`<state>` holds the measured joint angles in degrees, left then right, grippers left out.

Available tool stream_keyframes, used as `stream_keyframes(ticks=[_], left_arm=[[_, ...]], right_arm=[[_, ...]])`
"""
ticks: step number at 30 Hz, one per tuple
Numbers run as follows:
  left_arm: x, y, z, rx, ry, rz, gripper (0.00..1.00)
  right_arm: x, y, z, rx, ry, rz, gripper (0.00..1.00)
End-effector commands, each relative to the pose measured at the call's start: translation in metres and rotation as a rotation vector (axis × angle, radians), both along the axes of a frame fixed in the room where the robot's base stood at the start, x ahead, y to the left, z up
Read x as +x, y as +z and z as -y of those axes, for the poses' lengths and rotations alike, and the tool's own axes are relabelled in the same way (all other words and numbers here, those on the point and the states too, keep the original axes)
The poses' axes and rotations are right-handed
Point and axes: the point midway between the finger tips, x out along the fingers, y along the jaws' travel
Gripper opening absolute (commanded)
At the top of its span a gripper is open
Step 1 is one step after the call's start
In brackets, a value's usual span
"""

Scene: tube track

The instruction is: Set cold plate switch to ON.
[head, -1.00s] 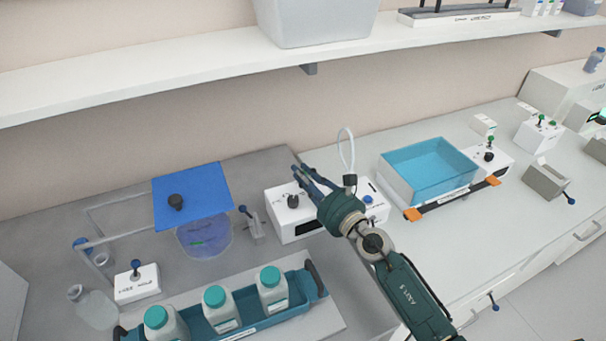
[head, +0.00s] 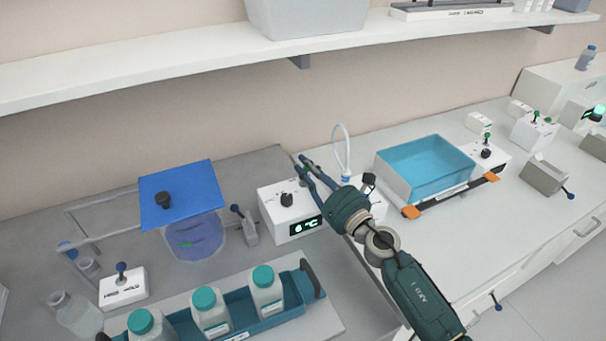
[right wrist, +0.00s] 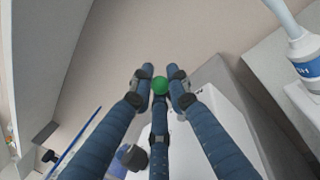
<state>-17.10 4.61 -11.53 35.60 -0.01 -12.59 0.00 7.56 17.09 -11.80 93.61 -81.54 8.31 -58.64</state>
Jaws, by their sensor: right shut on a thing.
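A white control box (head: 274,208) with a black dial (head: 287,199) stands on the grey bench section. Its front display (head: 305,226) is lit green and reads about 6 °C. I cannot read a cold plate label on it. My right gripper (head: 302,166) reaches across the box to its back. In the right wrist view its fingers close around a green ball-tipped switch (right wrist: 160,85), touching it; the switch's base is hidden. My left gripper is not in view.
A blue-lidded vessel (head: 192,238) and a small white switch box (head: 124,288) are at left. A blue rack (head: 306,284) with white bottles is in front. A blue-filled tray (head: 425,165) stands right, and a shelf (head: 190,67) runs above.

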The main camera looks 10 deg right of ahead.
Motion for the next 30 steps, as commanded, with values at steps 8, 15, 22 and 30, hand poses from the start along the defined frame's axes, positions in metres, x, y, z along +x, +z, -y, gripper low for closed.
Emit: stream_keyframes(ticks=[8, 15, 22, 30], left_arm=[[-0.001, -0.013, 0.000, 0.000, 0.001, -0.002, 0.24], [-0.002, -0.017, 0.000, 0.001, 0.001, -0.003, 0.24], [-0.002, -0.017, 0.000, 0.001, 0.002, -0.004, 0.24], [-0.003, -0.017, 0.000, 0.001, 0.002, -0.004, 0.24]], right_arm=[[0.002, -0.001, 0.009, 0.152, -0.002, -0.025, 0.00], [0.003, -0.001, 0.012, 0.210, -0.003, -0.037, 0.00], [0.003, 0.000, 0.013, 0.223, -0.004, -0.039, 0.00], [0.003, 0.000, 0.014, 0.222, -0.005, -0.038, 0.24]])
